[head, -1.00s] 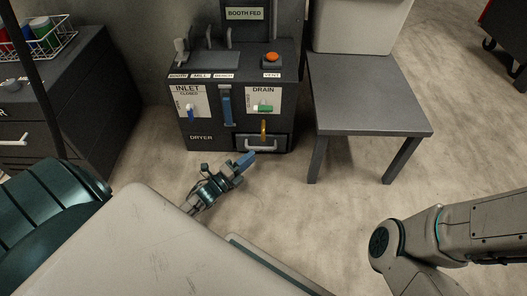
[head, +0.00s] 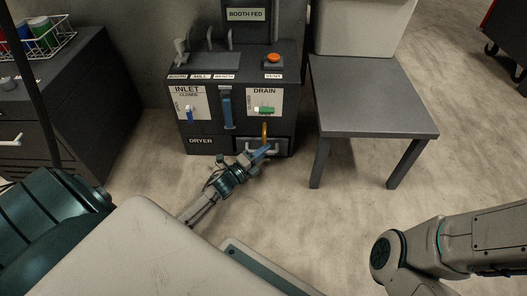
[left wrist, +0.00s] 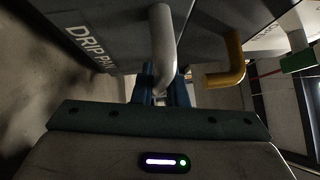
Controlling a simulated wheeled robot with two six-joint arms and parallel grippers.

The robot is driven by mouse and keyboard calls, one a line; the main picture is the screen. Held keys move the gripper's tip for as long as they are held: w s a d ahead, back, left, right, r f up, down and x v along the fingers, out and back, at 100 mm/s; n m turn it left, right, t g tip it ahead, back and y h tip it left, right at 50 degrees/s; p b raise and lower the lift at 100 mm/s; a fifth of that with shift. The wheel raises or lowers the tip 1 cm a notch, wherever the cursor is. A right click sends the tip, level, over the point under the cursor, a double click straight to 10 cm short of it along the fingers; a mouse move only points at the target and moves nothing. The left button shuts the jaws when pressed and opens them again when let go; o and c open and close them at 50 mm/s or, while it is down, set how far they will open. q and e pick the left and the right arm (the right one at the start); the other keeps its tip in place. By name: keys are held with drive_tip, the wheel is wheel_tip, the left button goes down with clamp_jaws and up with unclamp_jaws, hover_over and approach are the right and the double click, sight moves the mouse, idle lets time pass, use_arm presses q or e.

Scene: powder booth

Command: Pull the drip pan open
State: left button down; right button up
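The drip pan (head: 281,144) is a dark drawer low at the right of the black dryer's front and looks shut. Its label, "DRIP PAN", shows on the dark front in the left wrist view (left wrist: 90,48). Its pale grey bar handle (left wrist: 163,45) rises from the top of that view and curves down between my fingers. My left gripper (head: 260,153) is at this handle, its blue fingers one on each side of it in the left wrist view (left wrist: 163,92). They look open; contact is hard to see. My right gripper is out of view.
A yellow hooked pipe (left wrist: 230,62) hangs close beside the handle, below the green drain valve lever (head: 263,110). A grey table (head: 370,100) stands right of the dryer (head: 205,140). A dark cabinet (head: 70,95) stands at left.

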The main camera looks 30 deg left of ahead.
use_arm(q)
drive_tip(key=s+d+p, duration=0.2)
drive_tip(key=s, duration=0.1)
drive_tip(key=s+d+p, duration=0.2)
drive_tip(key=s, duration=0.2)
drive_tip(key=s+d+p, duration=0.2)
drive_tip(key=s+d, duration=0.1)
drive_tip(key=s, duration=0.1)
drive_tip(key=shift+s+r, duration=0.1)
drive_tip(key=shift+s, duration=0.1)
drive_tip(key=shift+s+d, duration=0.25)
drive_tip(key=shift+s, duration=0.15)
drive_tip(key=c, duration=1.5)
unclamp_jaws()
drive_tip(key=shift+o, duration=0.2)
drive_tip(key=shift+s+a, duration=0.1)
drive_tip(key=shift+s, duration=0.2)
drive_tip(key=p+v, duration=0.4)
drive_tip(key=v, duration=0.6)
drive_tip(key=shift+s+f, duration=0.1)
drive_tip(key=shift+f, duration=0.1)
